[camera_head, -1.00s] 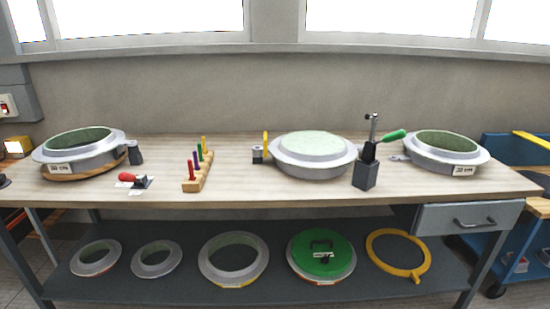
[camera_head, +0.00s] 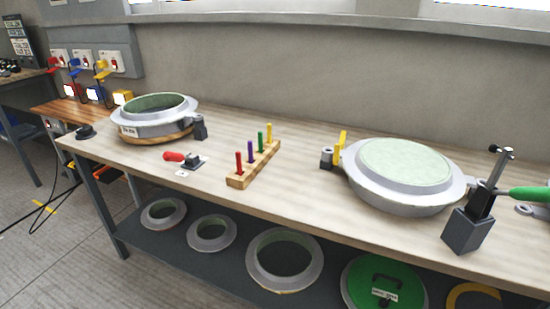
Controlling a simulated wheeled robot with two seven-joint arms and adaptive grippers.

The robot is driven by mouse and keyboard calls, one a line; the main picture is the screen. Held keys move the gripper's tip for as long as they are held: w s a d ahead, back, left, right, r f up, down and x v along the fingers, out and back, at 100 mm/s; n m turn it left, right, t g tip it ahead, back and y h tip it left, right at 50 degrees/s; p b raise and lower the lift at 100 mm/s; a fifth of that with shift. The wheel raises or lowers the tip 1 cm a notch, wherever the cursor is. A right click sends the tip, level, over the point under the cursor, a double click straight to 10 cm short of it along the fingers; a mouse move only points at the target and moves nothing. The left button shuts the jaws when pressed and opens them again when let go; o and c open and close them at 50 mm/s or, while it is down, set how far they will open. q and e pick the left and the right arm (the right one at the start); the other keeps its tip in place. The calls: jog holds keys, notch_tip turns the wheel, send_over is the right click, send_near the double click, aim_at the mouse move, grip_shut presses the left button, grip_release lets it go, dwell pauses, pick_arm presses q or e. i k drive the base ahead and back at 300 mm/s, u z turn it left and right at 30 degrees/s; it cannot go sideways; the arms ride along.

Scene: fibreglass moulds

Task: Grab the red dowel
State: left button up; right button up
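The red dowel (camera_head: 239,163) stands upright at the near left end of a wooden peg block (camera_head: 236,181) on the workbench. Behind it in the same block stand a purple dowel (camera_head: 251,151), a green dowel (camera_head: 260,139) and a yellow dowel (camera_head: 268,133), in a row running back and to the right. Nothing covers the red dowel. Neither of my grippers shows in the head view.
Left of the block lies a red-handled tool (camera_head: 185,159); beyond it sits a round mould (camera_head: 155,117). A larger round mould (camera_head: 405,170) and a dark holder (camera_head: 467,231) stand to the right. Bare bench top (camera_head: 300,195) surrounds the block.

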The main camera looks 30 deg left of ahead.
aim_at(238, 159)
jog(key=u, duration=0.1)
jog(key=i, duration=0.75)
jog(key=u, duration=1)
jog(key=i, duration=0.65)
jog(key=u, duration=0.65)
